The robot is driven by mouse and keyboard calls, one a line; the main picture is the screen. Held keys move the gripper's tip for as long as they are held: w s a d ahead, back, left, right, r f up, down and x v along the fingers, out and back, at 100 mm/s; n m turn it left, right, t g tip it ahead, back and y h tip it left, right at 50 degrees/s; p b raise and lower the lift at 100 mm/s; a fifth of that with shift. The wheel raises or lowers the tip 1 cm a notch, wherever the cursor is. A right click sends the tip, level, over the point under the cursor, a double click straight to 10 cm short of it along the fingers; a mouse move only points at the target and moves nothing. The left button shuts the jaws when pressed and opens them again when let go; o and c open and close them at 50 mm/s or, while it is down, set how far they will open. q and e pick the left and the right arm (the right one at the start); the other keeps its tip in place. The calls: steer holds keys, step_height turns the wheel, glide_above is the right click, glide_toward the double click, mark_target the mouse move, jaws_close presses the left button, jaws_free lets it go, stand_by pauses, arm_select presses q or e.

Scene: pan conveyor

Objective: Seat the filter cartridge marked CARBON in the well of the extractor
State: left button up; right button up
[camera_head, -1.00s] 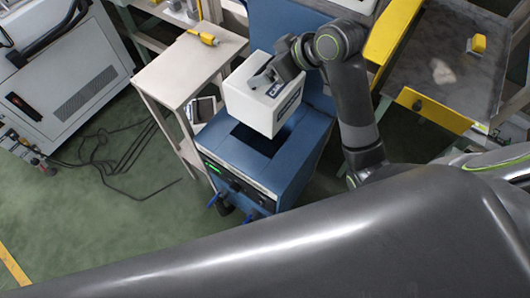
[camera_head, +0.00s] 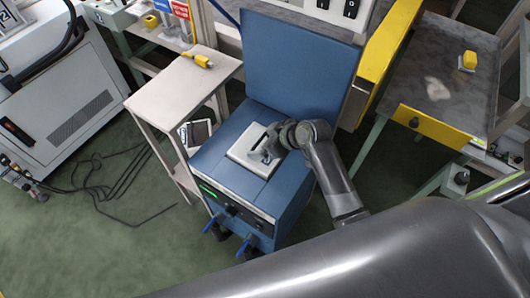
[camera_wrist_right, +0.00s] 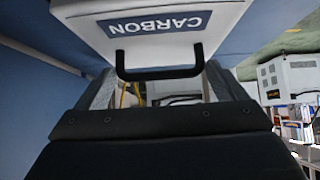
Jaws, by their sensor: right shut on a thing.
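The extractor (camera_head: 283,196) is a blue cabinet with its lid (camera_head: 300,65) standing open at the back. The white filter cartridge (camera_head: 248,152) sits down in the well in its top, with only its upper part showing. In the right wrist view the cartridge (camera_wrist_right: 150,48) carries an upside-down CARBON label and a black handle (camera_wrist_right: 160,73). My right gripper (camera_head: 270,142) is shut on that handle from above; its fingers also show in the right wrist view (camera_wrist_right: 160,92). The well's opening is covered by the cartridge. My left gripper is not in view.
A pale side table (camera_head: 160,100) with a yellow connector (camera_head: 197,60) stands left of the extractor. A yellow-edged bench (camera_head: 430,122) stands at the right. Black cables (camera_head: 100,190) lie on the green floor at the left.

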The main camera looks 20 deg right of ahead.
step_height(320, 180, down, 6)
steer(key=shift+b, duration=0.35)
steer(key=shift+f, duration=0.1)
steer(key=o, duration=1.7)
steer(key=shift+f, duration=0.1)
steer(key=shift+o, duration=0.2)
steer(key=p+v, duration=0.1)
steer(key=v, duration=1.1)
steer(key=shift+s, duration=0.1)
